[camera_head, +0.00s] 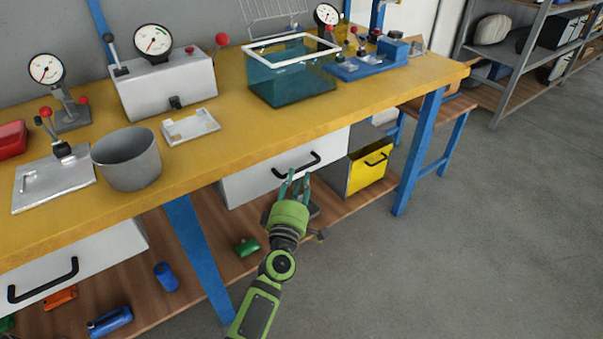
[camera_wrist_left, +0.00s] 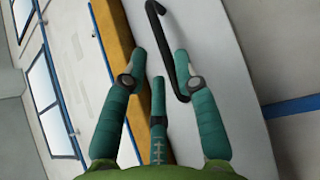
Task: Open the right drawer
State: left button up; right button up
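The right drawer (camera_head: 248,186) has a white front under the yellow workbench top and looks shut. Its black bar handle (camera_head: 296,167) is on that front. My left gripper (camera_head: 296,178) is in front of the handle, with its teal fingers pointing at it. In the left wrist view the fingers (camera_wrist_left: 160,62) are spread, and the black handle (camera_wrist_left: 176,50) runs up between the two outer fingertips, close to the right one. The white drawer front (camera_wrist_left: 222,60) fills the space behind. I cannot tell whether a finger touches the handle. My right gripper is not in view.
Another white drawer (camera_head: 105,252) is at lower left. A yellow-fronted box (camera_head: 366,174) with a black handle stands right of the right drawer. Blue table legs (camera_head: 416,155) and a wooden lower shelf (camera_head: 215,262) are near my arm. The grey floor (camera_head: 480,240) is clear at right.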

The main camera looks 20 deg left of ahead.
aim_at(302, 170)
pick_arm(q)
jog(key=w, duration=0.4)
jog(key=shift+w+a+r+b, duration=0.2)
jog(key=shift+w+r+b, duration=0.1)
jog(key=shift+w, duration=0.1)
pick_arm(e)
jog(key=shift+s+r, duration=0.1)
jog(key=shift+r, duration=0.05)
pick_arm(q)
jog(key=shift+c, duration=0.4)
grip_shut()
